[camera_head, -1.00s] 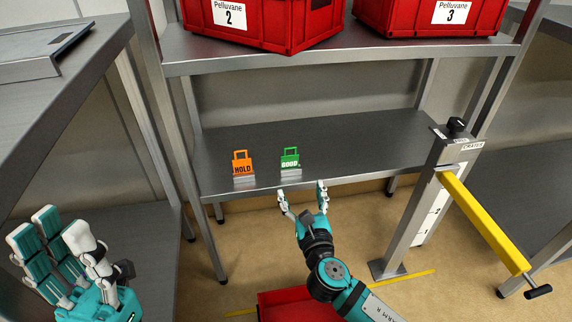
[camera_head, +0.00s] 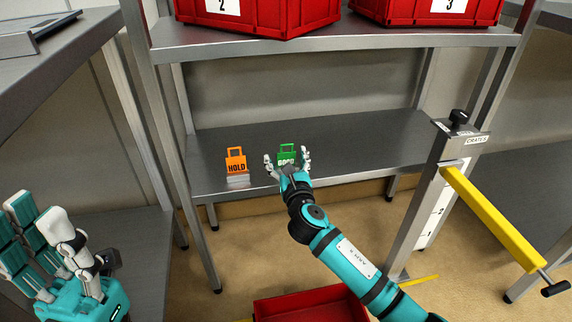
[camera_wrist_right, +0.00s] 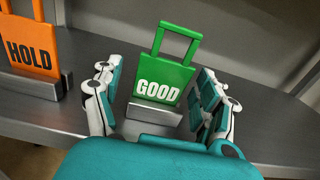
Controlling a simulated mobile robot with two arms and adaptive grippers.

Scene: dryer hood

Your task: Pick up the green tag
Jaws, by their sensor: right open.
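The green tag (camera_wrist_right: 165,75) stands upright in a small metal holder on the lower shelf, with the word GOOD and a loop handle on top. In the head view the green tag (camera_head: 287,154) is partly hidden by my right gripper (camera_head: 287,163). My right gripper (camera_wrist_right: 160,98) is open, with one finger on each side of the tag and its holder; gaps show between the fingers and the tag. My left gripper (camera_head: 50,240) is at the lower left, away from the tag, its fingers spread apart.
An orange HOLD tag (camera_head: 236,161) stands in its own holder left of the green tag. Red crates (camera_head: 260,14) sit on the upper shelf. A post with a yellow bar (camera_head: 490,217) stands at the right. A red crate (camera_head: 310,303) lies below.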

